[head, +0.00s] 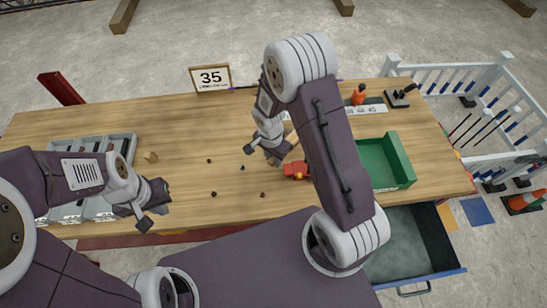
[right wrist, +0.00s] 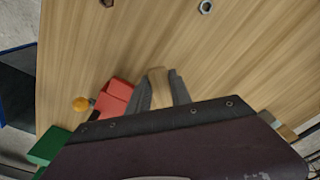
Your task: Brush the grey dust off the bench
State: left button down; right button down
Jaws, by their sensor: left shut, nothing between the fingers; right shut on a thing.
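The bench (head: 180,120) is a long wooden top seen in the head view. My right gripper (head: 273,150) is low over its middle, shut on a tan wooden piece that shows between the fingers in the right wrist view (right wrist: 160,82). I cannot tell whether this is a brush handle; its lower end is hidden. My left gripper (head: 150,212) is shut and empty near the bench's front left. No grey dust can be made out on the visible wood; my right arm hides part of it.
A red object (head: 295,170) lies close beside the right gripper. A green tray (head: 402,160) is right of it. Small dark pieces, including a nut (right wrist: 205,7), lie scattered mid-bench. An open drawer (head: 440,250) juts out at front right.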

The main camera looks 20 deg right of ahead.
jog(key=shift+f, duration=0.15)
jog(key=shift+w+d+r, duration=0.1)
jog(key=shift+w+r, duration=0.1)
jog(key=shift+w, duration=0.25)
jog(key=shift+w+d+p, duration=0.15)
jog(key=shift+w+p, duration=0.1)
jog(key=shift+w, duration=0.35)
jog(key=shift+w+d+p, duration=0.15)
jog(key=shift+w+p, duration=0.05)
jog(key=shift+w, duration=0.35)
jog(key=shift+w+d, duration=0.2)
jog(key=shift+w, duration=0.7)
jog(key=shift+w+d, duration=0.15)
jog(key=shift+w, duration=0.75)
jog(key=shift+w+a, duration=0.1)
